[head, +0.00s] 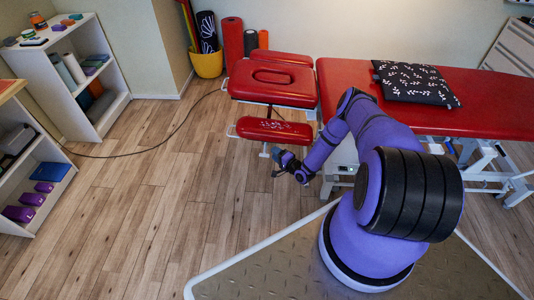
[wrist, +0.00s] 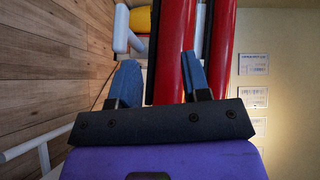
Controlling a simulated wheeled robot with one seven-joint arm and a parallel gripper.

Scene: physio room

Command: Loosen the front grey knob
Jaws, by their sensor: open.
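The front grey knob cannot be made out for certain in either view; my gripper and the cushion may hide it. The front red armrest (head: 274,131) of the couch shows in the head view, with pale metal supports beneath it. My gripper (head: 279,163) is low, just in front of and below this armrest. In the wrist view my gripper (wrist: 160,72) has its two blue fingers wide apart, with nothing seen held. Red cushion edges (wrist: 172,50) stand behind and between the fingers. A pale tube with a short stub (wrist: 136,42) is beyond the left finger.
The red couch (head: 480,90) carries a patterned pillow (head: 415,83); its white frame (head: 490,165) stands below. The headrest (head: 273,83) lies behind the armrest. A yellow bucket (head: 208,65) stands at the back. A cable (head: 150,147) crosses the otherwise clear floor on the left.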

